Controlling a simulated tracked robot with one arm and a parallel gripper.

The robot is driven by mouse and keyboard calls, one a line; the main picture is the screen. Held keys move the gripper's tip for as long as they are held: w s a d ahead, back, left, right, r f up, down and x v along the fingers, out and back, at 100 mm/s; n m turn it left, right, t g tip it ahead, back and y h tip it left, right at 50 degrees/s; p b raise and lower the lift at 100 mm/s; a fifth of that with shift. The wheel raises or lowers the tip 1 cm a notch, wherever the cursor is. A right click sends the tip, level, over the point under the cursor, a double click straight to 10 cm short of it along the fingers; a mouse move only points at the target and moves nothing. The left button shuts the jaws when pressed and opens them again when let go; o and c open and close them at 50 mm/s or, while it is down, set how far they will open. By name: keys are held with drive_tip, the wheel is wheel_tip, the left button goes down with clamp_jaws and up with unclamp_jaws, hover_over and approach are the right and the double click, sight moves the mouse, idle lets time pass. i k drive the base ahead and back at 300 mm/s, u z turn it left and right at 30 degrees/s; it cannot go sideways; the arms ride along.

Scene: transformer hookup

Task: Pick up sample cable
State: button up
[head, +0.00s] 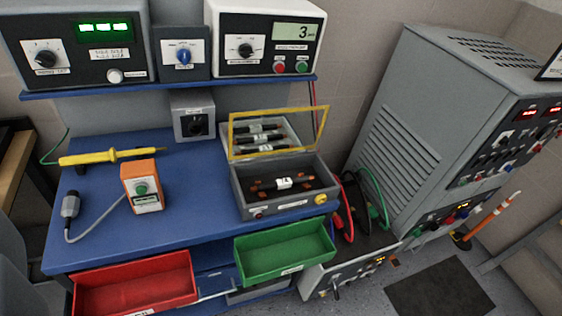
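A short dark cable piece with a white label (284,183) lies across the inside of an open grey test box (290,208) on the blue bench. I take it to be the sample cable, but its label is too small to read. Similar short pieces with pale labels (262,138) lie in a tray (228,142) behind the box, seen partly through the raised yellow-framed lid (278,113). My gripper does not show in the head view.
The blue bench (190,215) also holds an orange box (141,187), a yellow probe (110,156) and a grey connector (70,205). Open red (135,288) and green (285,252) drawers jut from its front. A tall grey cabinet (430,110) stands right. Instruments (265,40) sit on the shelf above.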

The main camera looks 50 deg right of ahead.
sight(286, 183)
drive_tip(key=z, duration=0.5)
drive_tip(key=i, duration=0.95)
drive_tip(key=z, duration=0.7)
drive_tip(key=k, duration=0.7)
drive_tip(key=z, duration=0.2)
drive_tip(key=i, duration=0.75)
drive_tip(key=u, duration=0.15)
